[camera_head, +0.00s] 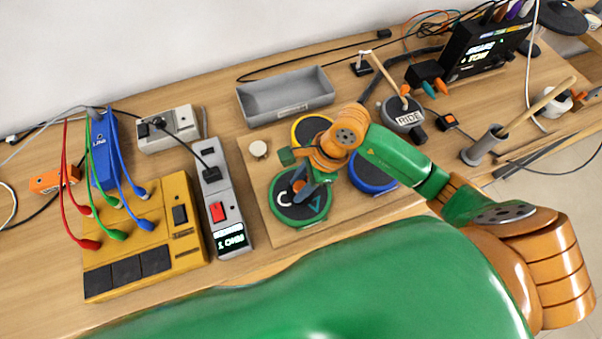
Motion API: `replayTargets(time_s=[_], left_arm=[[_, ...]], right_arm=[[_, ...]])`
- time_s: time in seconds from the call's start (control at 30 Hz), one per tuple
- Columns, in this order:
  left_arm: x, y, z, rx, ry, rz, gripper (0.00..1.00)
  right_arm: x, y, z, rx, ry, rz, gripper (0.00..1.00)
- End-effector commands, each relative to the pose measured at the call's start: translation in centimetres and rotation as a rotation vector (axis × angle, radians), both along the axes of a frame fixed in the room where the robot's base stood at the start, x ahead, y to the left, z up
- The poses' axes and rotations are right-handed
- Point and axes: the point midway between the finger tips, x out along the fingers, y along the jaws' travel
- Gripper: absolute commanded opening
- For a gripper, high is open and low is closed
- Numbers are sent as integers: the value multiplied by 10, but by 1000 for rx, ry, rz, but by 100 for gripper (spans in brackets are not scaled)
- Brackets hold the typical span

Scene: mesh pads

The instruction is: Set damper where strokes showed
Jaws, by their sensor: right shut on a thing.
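Three round pads lie on a wooden board (257,180). The green-rimmed pad (285,215) with a letter C and a triangle is at the front left, the yellow-rimmed pad (299,128) is behind it, and the blue-rimmed pad (374,184) is to the right. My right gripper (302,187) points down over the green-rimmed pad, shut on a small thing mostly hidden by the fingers. I cannot tell whether that thing touches the pad. A small cream round piece (258,148) sits at the board's back left; I cannot tell which thing is the damper. My left gripper is not in view.
A grey tray (290,101) stands behind the board. A grey power strip (221,200) and a yellow box (150,238) with cables are on the left.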

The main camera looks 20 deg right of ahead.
Motion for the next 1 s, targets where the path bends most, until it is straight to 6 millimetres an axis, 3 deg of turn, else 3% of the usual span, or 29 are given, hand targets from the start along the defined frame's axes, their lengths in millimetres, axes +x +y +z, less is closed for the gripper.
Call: replayTargets(time_s=[0.37,0.4,0.47,0.5,0.87,1.0], left_arm=[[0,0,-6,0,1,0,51],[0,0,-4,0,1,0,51],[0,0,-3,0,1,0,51],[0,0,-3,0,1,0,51],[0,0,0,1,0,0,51],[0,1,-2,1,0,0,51]], right_arm=[[0,1,-6,-1,-2,0,0],[0,1,-4,-1,-2,0,47],[0,1,-4,-1,-2,0,63],[0,1,-4,-1,-2,0,66],[0,-1,4,0,-4,-1,66],[-1,-13,29,-4,-8,1,66]])
